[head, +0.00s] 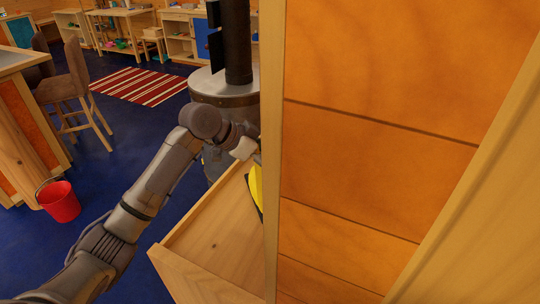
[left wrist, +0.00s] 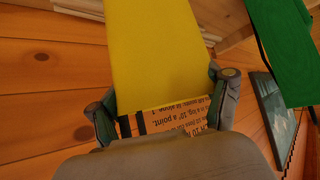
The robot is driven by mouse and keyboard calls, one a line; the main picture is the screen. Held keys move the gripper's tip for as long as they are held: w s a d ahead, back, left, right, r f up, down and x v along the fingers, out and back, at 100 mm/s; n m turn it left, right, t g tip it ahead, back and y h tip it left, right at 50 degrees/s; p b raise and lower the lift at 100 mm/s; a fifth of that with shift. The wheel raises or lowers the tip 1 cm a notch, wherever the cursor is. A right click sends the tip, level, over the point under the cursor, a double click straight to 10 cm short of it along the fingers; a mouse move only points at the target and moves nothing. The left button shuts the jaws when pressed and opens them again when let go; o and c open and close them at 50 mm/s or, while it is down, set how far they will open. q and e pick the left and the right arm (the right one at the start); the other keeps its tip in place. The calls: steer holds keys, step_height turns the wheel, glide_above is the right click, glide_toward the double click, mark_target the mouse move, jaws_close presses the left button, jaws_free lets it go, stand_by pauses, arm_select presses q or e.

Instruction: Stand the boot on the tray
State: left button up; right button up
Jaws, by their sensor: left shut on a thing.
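My left gripper (left wrist: 170,97) is shut on a flat yellow thing (left wrist: 158,45), whose near end has dark bands and printed text between the fingers. I cannot tell that it is a boot. In the head view my left arm reaches to a wooden panel's edge, where its gripper is mostly hidden. A strip of yellow (head: 255,190) shows just below the hand, beside that edge. I make out no clear boot and no clear tray in either view. My right gripper is not in view.
A wooden panel (head: 370,150) fills the right of the head view. A wooden surface with a raised rim (head: 215,235) lies below the hand. A red bucket (head: 60,201) stands on blue floor at left. In the wrist view, a green thing (left wrist: 288,50) and dark panel (left wrist: 275,110) are at right.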

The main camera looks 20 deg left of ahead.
arm_select(q)
steer(key=o, duration=1.8)
